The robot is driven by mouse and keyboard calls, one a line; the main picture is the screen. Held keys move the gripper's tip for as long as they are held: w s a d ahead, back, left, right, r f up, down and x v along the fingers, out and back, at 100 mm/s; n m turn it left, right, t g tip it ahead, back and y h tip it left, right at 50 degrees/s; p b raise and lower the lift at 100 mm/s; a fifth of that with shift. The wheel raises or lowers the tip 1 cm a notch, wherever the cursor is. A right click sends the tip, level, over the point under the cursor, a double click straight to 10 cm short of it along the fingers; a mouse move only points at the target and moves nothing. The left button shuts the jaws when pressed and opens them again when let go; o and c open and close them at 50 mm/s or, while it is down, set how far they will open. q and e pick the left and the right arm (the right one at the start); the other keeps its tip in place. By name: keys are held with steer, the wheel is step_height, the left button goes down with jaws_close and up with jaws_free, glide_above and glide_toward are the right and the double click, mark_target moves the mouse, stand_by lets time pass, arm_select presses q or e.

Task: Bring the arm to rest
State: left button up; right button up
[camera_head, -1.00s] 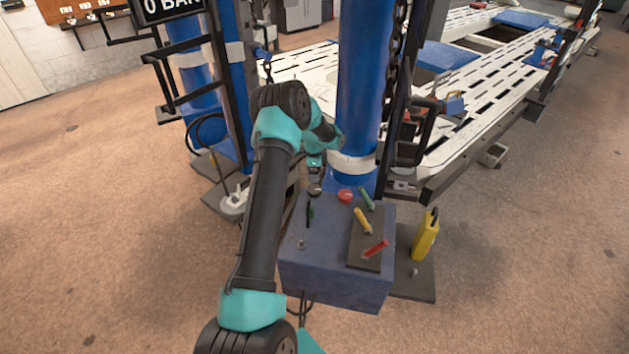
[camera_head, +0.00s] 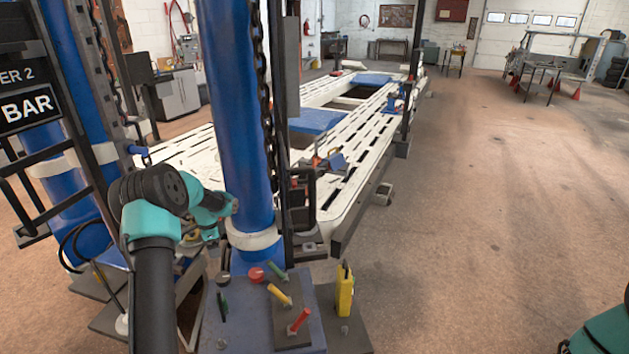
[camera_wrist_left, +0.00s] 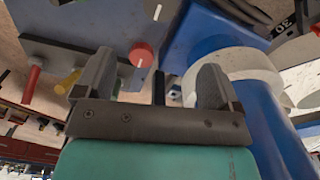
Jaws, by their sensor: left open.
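My left arm (camera_head: 153,250) is black and teal. It rises from the bottom left and bends at a raised elbow. Its gripper (camera_head: 224,258) is small and partly hidden beside the blue post (camera_head: 235,120), above the control box. In the left wrist view the two grey fingers (camera_wrist_left: 158,75) are spread with nothing held between them. The red knob (camera_wrist_left: 141,55) of the box shows behind the gap, near one finger. A teal part of my right arm (camera_head: 605,332) shows in the bottom right corner; its gripper is out of view.
The blue control box (camera_head: 245,335) carries a red knob (camera_head: 256,274) and green, yellow and red levers. A yellow handset (camera_head: 345,290) stands beside it. A white slotted lift platform (camera_head: 350,165) lies behind the post.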

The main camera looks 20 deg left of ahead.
arm_select(q)
steer(key=s+d+f+n+h, duration=0.1)
steer(key=s+d+f+n, duration=0.1)
steer(key=d+f, duration=0.2)
steer(key=s+d+f+n, duration=0.2)
steer(key=d+f, duration=0.3)
steer(key=d, duration=0.4)
steer(key=s+d+f+n+h, duration=0.1)
steer(key=s+d+f+n, duration=0.1)
steer(key=d, duration=0.4)
steer(key=shift+s+d+f+h, duration=0.2)
steer(key=shift+s+f, duration=0.1)
steer(key=shift+f, duration=0.35)
steer(key=shift+s+d+f+h, duration=0.1)
steer(key=shift+s+d+f, duration=0.15)
steer(key=shift+f, duration=0.4)
steer(key=s+d+n, duration=0.2)
steer(key=s+d, duration=0.5)
steer(key=d, duration=0.4)
steer(key=s+d+n+h, duration=0.1)
steer(key=s+d+n, duration=0.2)
steer(key=s+d, duration=0.5)
steer(key=d+f, duration=0.1)
steer(key=d, duration=0.3)
steer(key=shift+t, duration=0.4)
